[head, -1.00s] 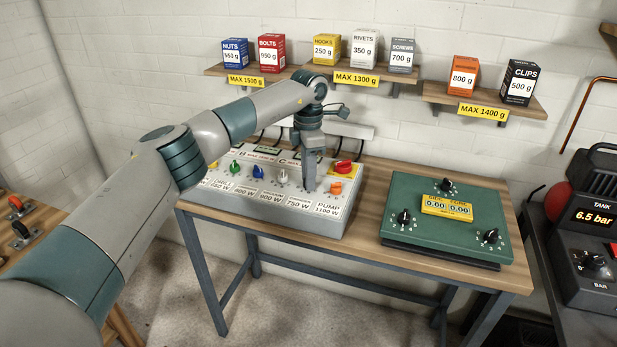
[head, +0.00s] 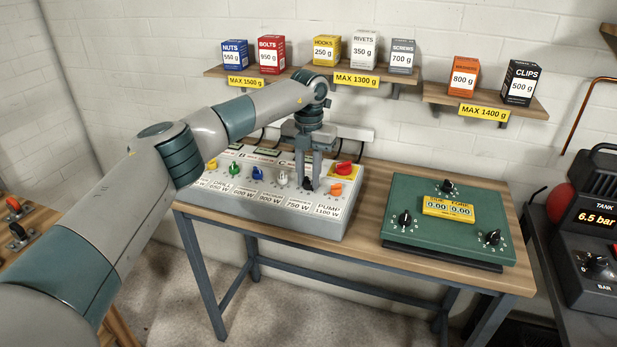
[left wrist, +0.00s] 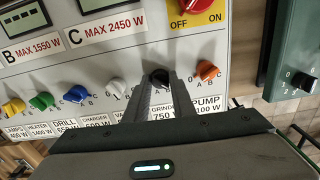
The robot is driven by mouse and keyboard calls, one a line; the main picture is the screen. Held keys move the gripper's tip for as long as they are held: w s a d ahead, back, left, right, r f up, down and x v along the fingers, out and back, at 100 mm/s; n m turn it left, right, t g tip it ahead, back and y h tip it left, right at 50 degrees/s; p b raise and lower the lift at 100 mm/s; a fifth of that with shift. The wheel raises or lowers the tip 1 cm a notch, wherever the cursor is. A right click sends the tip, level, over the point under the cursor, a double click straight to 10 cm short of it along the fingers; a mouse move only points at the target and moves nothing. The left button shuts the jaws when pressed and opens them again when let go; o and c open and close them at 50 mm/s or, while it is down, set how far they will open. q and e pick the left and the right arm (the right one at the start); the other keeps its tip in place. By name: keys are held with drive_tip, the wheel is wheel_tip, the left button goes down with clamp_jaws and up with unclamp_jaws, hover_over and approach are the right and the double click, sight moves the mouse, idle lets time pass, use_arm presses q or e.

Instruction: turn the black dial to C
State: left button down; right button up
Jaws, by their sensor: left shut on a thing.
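The black dial (left wrist: 158,76) is on the grey panel (left wrist: 100,65), above the label ending in 750 W, between a white dial and an orange one. In the head view, the dial (head: 307,184) shows only as a small dark part between my fingertips. My left gripper (head: 308,187) reaches down from above, its two fingers on either side of the dial. It is shut on the dial, as the left wrist view (left wrist: 160,84) also shows. The dial's pointer and the letters around it are too hidden to read. My right gripper is not in view.
An orange dial (left wrist: 207,70) sits close on the right and a white dial (left wrist: 116,86) on the left. A red switch on a yellow plate (head: 344,168) is behind. A green box with several black knobs (head: 404,190) stands to the right. Loaded shelves (head: 342,76) hang above.

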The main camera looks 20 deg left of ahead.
use_arm(q)
drive_tip(key=shift+r+n, duration=0.1)
drive_tip(key=shift+n, duration=0.9)
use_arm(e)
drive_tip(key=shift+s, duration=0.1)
use_arm(q)
drive_tip(key=c, duration=2.5)
unclamp_jaws()
drive_tip(key=shift+c, duration=0.2)
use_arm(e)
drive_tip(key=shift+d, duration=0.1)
use_arm(q)
drive_tip(key=o, duration=1)
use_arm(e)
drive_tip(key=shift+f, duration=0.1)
use_arm(q)
drive_tip(key=shift+r, duration=0.6)
drive_tip(key=shift+r+b, duration=1.15)
drive_tip(key=shift+r, duration=6.95)
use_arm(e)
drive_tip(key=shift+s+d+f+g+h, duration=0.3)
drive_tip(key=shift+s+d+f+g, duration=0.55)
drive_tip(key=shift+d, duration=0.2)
